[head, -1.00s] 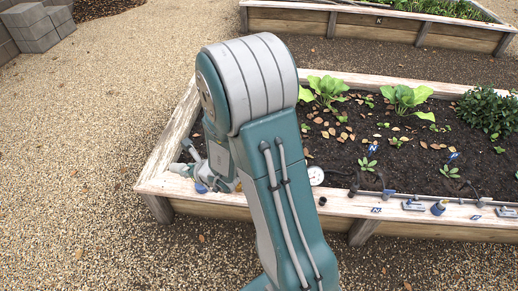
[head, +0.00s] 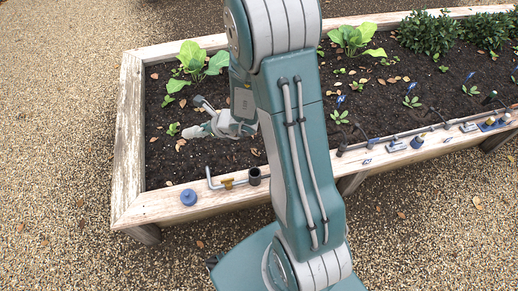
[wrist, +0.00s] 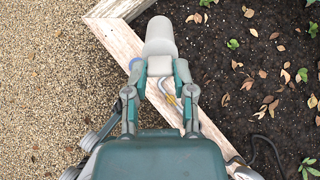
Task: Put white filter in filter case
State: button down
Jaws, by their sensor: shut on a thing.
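My gripper (wrist: 161,72) is shut on a pale, rounded cylinder, the white filter (wrist: 160,36), which points away from the palm. In the head view the filter (head: 195,131) shows as a small pale end beside my gripper (head: 212,124), apparently above the soil near the bed's left end. A blue round piece (head: 188,197) sits on the front rim near the left corner; in the wrist view only its edge (wrist: 134,63) shows beside the filter. I cannot tell which piece is the filter case. My arm hides part of the bed.
The wooden rim (head: 145,204) also holds a bent metal rod (head: 211,179), a black cup (head: 254,176) and several tools and fittings to the right. Leafy plants (head: 195,62) grow in the dark soil. Open gravel (head: 55,130) lies left of the bed.

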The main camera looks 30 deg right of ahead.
jog(key=s+d+f+n+g+h, duration=0.1)
jog(key=d+f+n+g+h, duration=0.1)
jog(key=d+f+n, duration=0.3)
jog(key=s+d+f+n+g+h, duration=0.2)
jog(key=d+f+n, duration=0.3)
jog(key=f+n, duration=0.5)
jog(key=s+d+f+n+g+h, duration=0.1)
jog(key=d+f+n+g, duration=0.3)
jog(key=f+n, duration=0.3)
jog(key=shift+s+d+f+h, duration=0.3)
jog(key=shift+d+f+h, duration=0.1)
jog(key=shift+f, duration=0.45)
jog(key=shift+f, duration=4.45)
jog(key=shift+c, duration=1.9)
grip_release()
